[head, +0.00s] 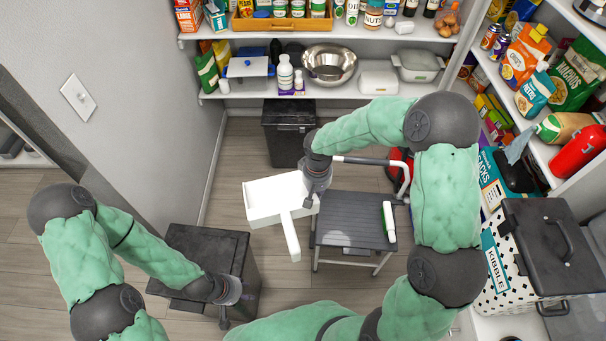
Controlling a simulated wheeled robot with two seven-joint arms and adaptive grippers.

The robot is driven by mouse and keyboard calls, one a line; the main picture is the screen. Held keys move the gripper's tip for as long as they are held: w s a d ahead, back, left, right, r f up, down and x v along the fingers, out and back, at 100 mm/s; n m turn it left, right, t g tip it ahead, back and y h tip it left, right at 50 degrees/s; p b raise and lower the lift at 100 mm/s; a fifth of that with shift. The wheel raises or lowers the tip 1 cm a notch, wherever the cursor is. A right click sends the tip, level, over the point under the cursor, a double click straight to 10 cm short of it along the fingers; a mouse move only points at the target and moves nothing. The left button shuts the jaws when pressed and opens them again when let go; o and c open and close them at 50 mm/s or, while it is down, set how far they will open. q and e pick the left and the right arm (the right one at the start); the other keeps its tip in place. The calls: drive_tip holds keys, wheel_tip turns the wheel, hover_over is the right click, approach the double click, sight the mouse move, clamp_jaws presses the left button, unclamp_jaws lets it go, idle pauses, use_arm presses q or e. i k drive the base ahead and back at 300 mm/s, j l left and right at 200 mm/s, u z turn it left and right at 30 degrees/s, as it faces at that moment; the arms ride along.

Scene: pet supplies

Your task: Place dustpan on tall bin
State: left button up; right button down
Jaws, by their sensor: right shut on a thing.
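A white dustpan (268,197) with its handle pointing down in the picture hangs in the air left of a folding step stool. My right gripper (314,193) is shut on the dustpan at its right side. One dark lidded bin (210,245) stands at the lower left, below and left of the dustpan. Another dark bin (289,120) stands at the back under the shelf. From above I cannot tell which bin is taller. My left gripper (223,318) is over the front right edge of the nearer bin; its fingers are too small to read.
A dotted kibble container (508,292) is at the right. Full shelves line the back and right. The wooden floor (240,155) between the bins is clear.

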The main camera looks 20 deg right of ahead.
sight(198, 260)
drive_tip(key=k+j, duration=0.65)
drive_tip(key=i+j, duration=0.1)
drive_tip(key=j, duration=0.7)
drive_tip(key=i+j+z, duration=0.1)
drive_tip(key=j, duration=0.7)
drive_tip(key=i+j, duration=0.45)
drive_tip(key=i+l+z, duration=0.05)
drive_tip(key=i, duration=0.05)
